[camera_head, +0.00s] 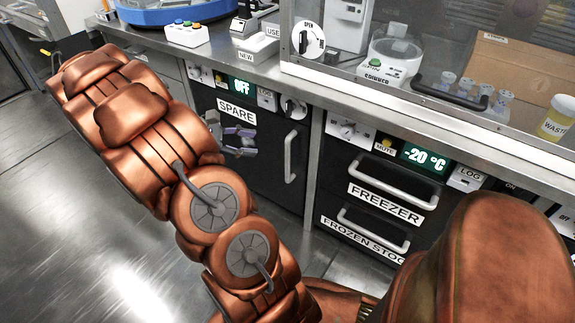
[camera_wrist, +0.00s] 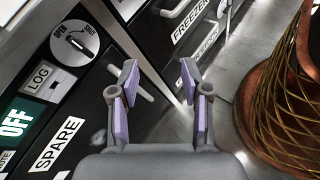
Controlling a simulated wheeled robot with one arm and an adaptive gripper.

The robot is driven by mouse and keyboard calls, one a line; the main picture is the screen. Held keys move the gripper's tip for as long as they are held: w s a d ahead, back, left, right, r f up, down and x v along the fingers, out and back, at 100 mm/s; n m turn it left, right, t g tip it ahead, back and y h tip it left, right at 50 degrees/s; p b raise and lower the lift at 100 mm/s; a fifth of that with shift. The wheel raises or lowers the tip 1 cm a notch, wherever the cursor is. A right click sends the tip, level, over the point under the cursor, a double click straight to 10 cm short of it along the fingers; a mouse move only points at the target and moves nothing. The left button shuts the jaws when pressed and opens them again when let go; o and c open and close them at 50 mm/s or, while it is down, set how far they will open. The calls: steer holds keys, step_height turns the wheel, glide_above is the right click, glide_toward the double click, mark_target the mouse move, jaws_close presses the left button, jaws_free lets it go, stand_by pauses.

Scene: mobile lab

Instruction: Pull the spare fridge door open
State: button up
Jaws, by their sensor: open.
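The spare fridge door (camera_head: 265,165) is black and looks shut, under a SPARE label (camera_head: 236,111). Its pale upright bar handle (camera_head: 290,157) is at the door's right side. My gripper (camera_head: 240,141) is in front of the door, left of the handle in the head view, partly hidden by my arm. In the wrist view my gripper (camera_wrist: 160,76) is open, its lilac-padded fingers apart and nothing held. The handle (camera_wrist: 146,88) shows beyond the fingers there, partly hidden by the left one. The SPARE label (camera_wrist: 57,144) is at lower left.
An open/shut dial (camera_head: 293,107) and an OFF display (camera_head: 243,87) sit above the door. The freezer drawers with a freezer handle (camera_head: 394,185) are to the right. The steel counter (camera_head: 262,70) overhangs the fronts. Grey floor (camera_head: 60,200) is clear at left.

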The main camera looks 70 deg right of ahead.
mark_target(288, 155)
steer(key=w+d+f+n+g+h+b, duration=0.1)
steer(key=d+f+n+h+b, duration=0.15)
steer(key=d+f+b, duration=0.5)
steer(key=w+d+f+n+g+h+b, duration=0.1)
steer(key=d+f+n+h+b, duration=0.15)
steer(key=d+f, duration=0.9)
steer(key=shift+y, duration=0.3)
steer(key=shift+s+d+f+b, duration=0.3)
steer(key=shift+s+f+b, duration=0.25)
steer(key=shift+s, duration=0.3)
steer(key=shift+s+d+f+b, duration=0.3)
steer(key=shift+s+f+b, duration=0.2)
steer(key=shift+s, duration=0.35)
steer(key=shift+s+d+f+b, duration=0.3)
steer(key=shift+s+f+b, duration=0.25)
steer(key=shift+s, duration=0.3)
jaws_close()
